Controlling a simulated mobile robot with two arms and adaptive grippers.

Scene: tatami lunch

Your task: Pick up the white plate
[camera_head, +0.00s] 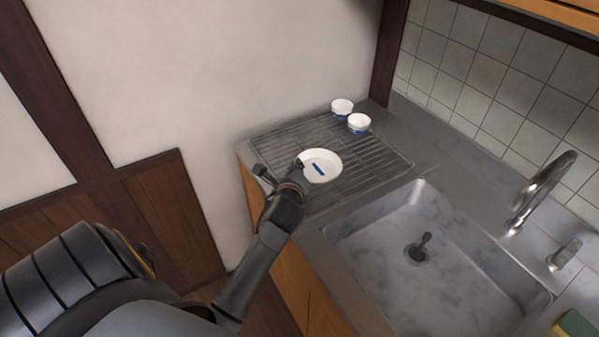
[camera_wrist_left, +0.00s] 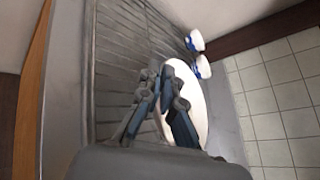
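The white plate (camera_head: 325,174), with a blue mark in its middle, lies on the drying rack left of the sink. It also shows in the left wrist view (camera_wrist_left: 194,112), partly hidden behind a finger. My left gripper (camera_head: 279,168) is at the plate's near left edge, its fingers spread apart. In the left wrist view the left gripper (camera_wrist_left: 158,82) has one finger over the plate and the other beside its rim. I cannot tell whether a finger touches the plate. My right gripper is not in view.
Two white-and-blue cups (camera_head: 342,106) (camera_head: 359,123) stand at the back of the ribbed drying rack (camera_head: 385,160). The empty sink (camera_head: 375,235) is at the right, with a curved faucet (camera_head: 541,190). A wall closes off the left and back.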

